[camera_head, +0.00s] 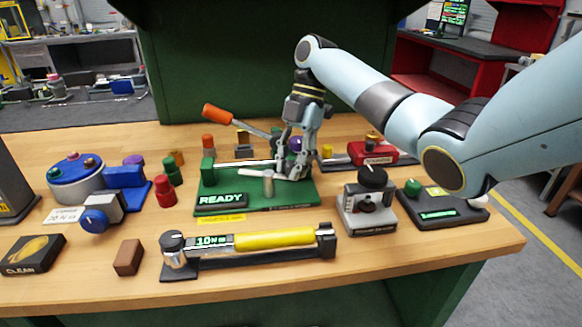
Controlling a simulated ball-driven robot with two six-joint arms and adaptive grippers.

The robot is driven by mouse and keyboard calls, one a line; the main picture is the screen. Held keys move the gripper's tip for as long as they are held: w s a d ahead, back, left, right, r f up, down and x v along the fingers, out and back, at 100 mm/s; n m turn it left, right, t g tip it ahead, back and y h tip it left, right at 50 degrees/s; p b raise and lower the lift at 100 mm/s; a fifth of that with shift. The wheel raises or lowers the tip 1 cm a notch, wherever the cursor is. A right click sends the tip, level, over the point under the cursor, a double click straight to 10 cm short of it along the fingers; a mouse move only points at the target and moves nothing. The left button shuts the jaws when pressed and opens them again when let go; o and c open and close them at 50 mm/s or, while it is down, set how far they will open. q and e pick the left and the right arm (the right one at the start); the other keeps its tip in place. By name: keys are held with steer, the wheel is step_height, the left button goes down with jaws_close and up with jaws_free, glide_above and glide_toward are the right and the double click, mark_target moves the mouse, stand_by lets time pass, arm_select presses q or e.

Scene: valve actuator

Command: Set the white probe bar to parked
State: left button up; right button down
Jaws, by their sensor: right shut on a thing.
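The green fixture board (300,195) lies in the middle of the wooden table, with a "READY" sign (225,198) at its front left. The white probe bar (250,173) runs roughly sideways across the board, behind a short tan post. My right gripper (294,172) reaches down from above onto the right part of the bar. It is shut on the bar, and its fingers hide part of it. My left gripper is not in view.
In front lies a yellow-handled torque tool (273,238) on a black stand. A grey device with a black knob (371,180) stands to the right. Red and green pegs (166,192) stand to the left.

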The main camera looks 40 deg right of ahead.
stand_by(0.4)
steer(key=c, duration=1.1)
jaws_free()
steer(key=shift+o, duration=0.2)
steer(key=shift+d+r, duration=0.1)
steer(key=w+d+r, duration=0.1)
steer(key=d+r, duration=0.1)
steer(key=d, duration=0.4)
steer(key=w+d+r, duration=0.2)
steer(key=d, duration=0.5)
steer(key=shift+w+d+r, duration=0.2)
steer(key=shift+w, duration=0.1)
